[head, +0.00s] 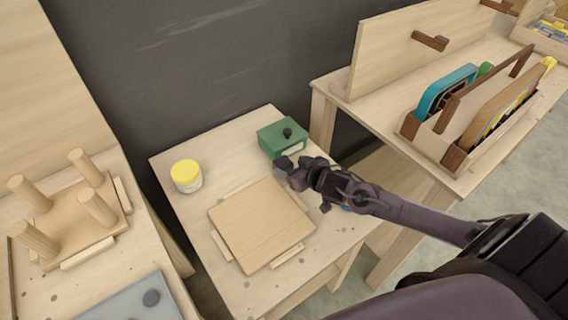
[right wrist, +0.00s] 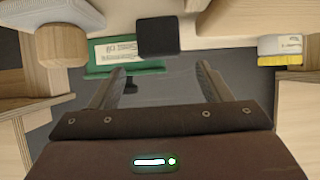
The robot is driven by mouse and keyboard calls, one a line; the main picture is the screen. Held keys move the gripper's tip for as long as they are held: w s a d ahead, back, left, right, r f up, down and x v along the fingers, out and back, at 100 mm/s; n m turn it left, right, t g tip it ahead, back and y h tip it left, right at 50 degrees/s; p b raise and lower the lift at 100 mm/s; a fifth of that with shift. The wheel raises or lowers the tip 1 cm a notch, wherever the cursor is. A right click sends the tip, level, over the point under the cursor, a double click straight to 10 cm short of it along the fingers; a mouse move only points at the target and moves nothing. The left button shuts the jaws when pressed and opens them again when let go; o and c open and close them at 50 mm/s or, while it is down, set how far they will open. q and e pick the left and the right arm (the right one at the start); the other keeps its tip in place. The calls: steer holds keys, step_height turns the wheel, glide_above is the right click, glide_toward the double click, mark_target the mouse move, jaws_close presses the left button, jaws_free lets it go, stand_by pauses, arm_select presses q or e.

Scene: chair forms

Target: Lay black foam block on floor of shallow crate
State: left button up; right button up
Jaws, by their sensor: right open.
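The black foam block (right wrist: 158,37) shows in the right wrist view as a dark square in front of the green box, beyond my fingertips. In the head view a small dark patch (head: 284,163) beside the green box appears to be the same block, partly behind my gripper. My right gripper (head: 297,177) reaches in from the right, open and empty, with its fingers (right wrist: 160,86) apart and the block beyond the gap. A square wooden panel (head: 262,222) with strips along its edges lies on the small table; I cannot tell whether it is the shallow crate. My left gripper is out of view.
A green box (head: 283,138) with a black knob and a yellow-lidded jar (head: 186,176) stand at the back of the small table (head: 232,145). A wooden caddy (head: 428,138) holds panels at the right. A pegged wooden piece (head: 78,225) lies at the left.

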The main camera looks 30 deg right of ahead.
mark_target(284, 162)
steer(key=shift+x, duration=0.85)
steer(key=x, duration=0.3)
steer(key=shift+w+f, duration=0.1)
steer(key=shift+f, duration=0.15)
steer(key=shift+w+a+f, duration=0.1)
steer(key=shift+w+f, duration=0.1)
steer(key=shift+w, duration=0.1)
steer(key=shift+w+f, duration=0.1)
steer(key=shift+w, duration=0.05)
steer(key=c, duration=1.1)
arm_select(q)
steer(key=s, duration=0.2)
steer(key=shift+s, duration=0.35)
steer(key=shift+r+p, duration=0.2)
steer(key=shift+p, duration=0.15)
